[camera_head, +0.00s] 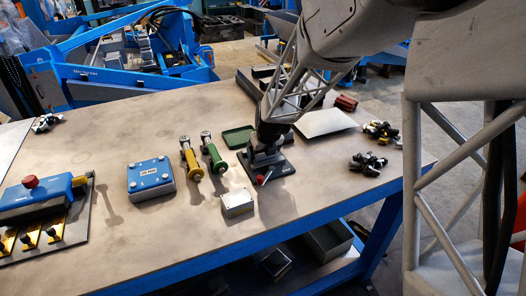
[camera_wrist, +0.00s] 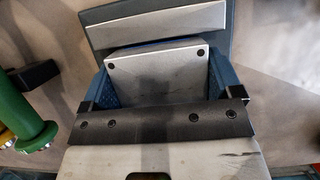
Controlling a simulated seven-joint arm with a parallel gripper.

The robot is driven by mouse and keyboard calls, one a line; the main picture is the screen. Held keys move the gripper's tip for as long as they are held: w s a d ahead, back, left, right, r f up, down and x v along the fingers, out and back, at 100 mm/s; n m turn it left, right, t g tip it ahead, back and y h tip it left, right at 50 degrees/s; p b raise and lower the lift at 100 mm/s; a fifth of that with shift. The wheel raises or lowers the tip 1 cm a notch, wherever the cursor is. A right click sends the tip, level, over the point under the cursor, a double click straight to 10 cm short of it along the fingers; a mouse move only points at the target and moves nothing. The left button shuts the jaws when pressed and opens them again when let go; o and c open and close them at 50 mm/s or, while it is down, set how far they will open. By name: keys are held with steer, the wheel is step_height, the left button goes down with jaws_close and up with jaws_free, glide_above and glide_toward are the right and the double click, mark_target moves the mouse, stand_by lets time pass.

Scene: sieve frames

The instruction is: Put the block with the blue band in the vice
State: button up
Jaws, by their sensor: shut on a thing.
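My gripper (camera_wrist: 157,88) is shut on a silver-grey block (camera_wrist: 155,78), held between two blue fingers. The block's near face has two dark holes at its upper corners. A thin blue strip (camera_wrist: 150,45) shows along its upper edge. Just beyond it lies a light metal bar on a dark blue-grey body (camera_wrist: 155,24), apparently a jaw of the vice. In the head view, my gripper (camera_head: 266,152) points down over the dark vice (camera_head: 282,172). The held block is hard to make out there. I cannot tell how deep it sits in the vice.
A second silver block (camera_head: 237,203) stands just in front of the vice. Green (camera_head: 213,157) and yellow (camera_head: 190,160) cylindrical tools and a blue box (camera_head: 150,178) are to the left. A green tray (camera_head: 239,136) and pale plate (camera_head: 326,122) lie behind. Dark clamps (camera_head: 368,163) lie right.

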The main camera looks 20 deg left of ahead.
stand_by(0.3)
steer(key=o, duration=1.1)
steer(key=shift+f, duration=0.1)
steer(key=shift+o, duration=0.2)
steer(key=v, duration=1.2)
